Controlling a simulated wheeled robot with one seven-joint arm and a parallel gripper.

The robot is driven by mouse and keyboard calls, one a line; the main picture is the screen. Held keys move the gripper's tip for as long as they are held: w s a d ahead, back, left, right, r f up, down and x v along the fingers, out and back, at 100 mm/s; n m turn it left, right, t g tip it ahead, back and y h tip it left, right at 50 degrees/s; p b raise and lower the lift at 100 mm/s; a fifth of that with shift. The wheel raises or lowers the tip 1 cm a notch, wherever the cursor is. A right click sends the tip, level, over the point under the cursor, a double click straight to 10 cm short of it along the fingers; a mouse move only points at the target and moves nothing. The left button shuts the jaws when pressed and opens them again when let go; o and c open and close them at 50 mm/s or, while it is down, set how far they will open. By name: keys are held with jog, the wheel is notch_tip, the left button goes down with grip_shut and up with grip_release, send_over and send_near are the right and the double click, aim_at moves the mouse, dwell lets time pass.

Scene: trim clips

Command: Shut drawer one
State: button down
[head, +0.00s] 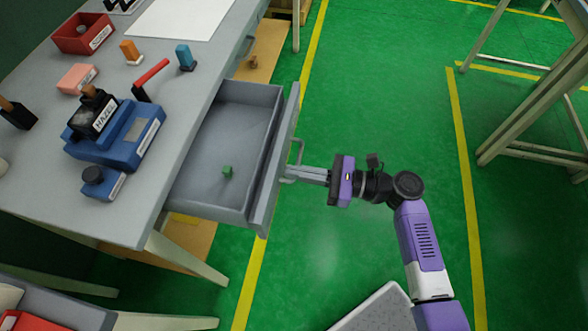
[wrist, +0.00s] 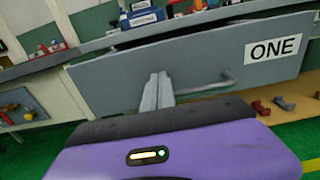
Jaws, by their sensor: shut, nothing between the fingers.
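The drawer's bar handle (wrist: 228,82) is on the front panel, and in the head view the handle (head: 297,152) is beside my fingers. My gripper (head: 307,174) is shut and empty, its fingertips at the panel near the handle. In the wrist view the closed fingers (wrist: 157,92) point at the panel; whether they touch it I cannot tell.
The grey bench top (head: 60,165) holds a blue device (head: 115,140), a red bin (head: 82,33) and several small parts. A board (wrist: 290,107) with loose pieces lies below the drawer. Green floor (head: 350,80) is clear right of the drawer.

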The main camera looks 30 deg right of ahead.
jog(key=shift+w+a, duration=0.25)
jog(key=shift+w, duration=0.05)
jog(key=shift+a, duration=0.1)
send_near(201, 164)
jog(key=w+a+r, duration=0.1)
jog(key=w+a, duration=0.1)
jog(key=w+a+r, duration=0.3)
jog(key=w+a, duration=0.1)
jog(key=shift+w+a+r, duration=0.2)
jog(key=shift+a+r, duration=0.15)
jog(key=shift+w+a+r, duration=0.1)
jog(key=shift+w+a, duration=0.2)
jog(key=shift+w+a+r, duration=0.1)
jog(key=shift+a, duration=0.1)
jog(key=v, duration=0.8)
jog(key=shift+d, duration=0.25)
